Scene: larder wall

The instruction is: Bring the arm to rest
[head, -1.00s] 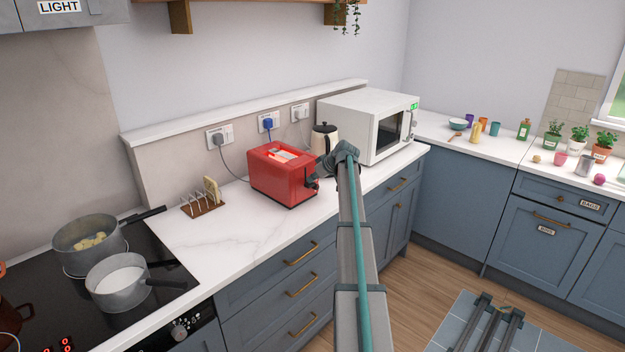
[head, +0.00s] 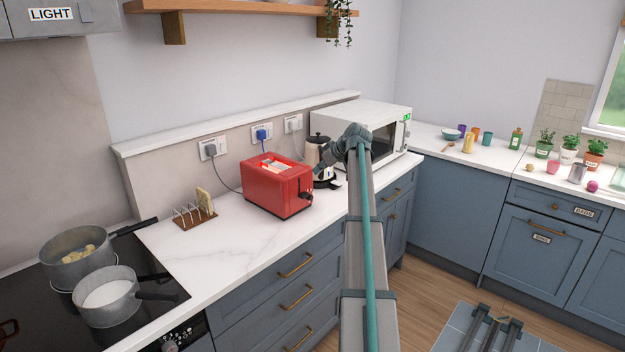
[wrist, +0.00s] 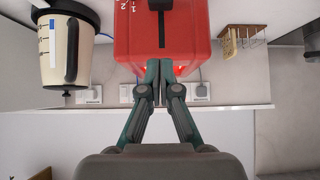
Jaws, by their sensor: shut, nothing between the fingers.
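My arm reaches over the counter in the head view. My gripper (head: 324,168) is near the lever end of the red toaster (head: 275,186), in front of the cream kettle, which it partly hides. In the wrist view my gripper (wrist: 160,82) has its two fingers together with nothing between them. The toaster's red end with its dark slot (wrist: 160,28) lies just beyond the fingertips there. The gap between fingertips and toaster looks small, but I cannot measure it.
The kettle (head: 312,151) stands between toaster and microwave (head: 350,128); it also shows in the wrist view (wrist: 68,45). A toast rack (head: 194,214) is left of the toaster. Pans (head: 106,296) stand on the hob. Wall sockets line the splashback.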

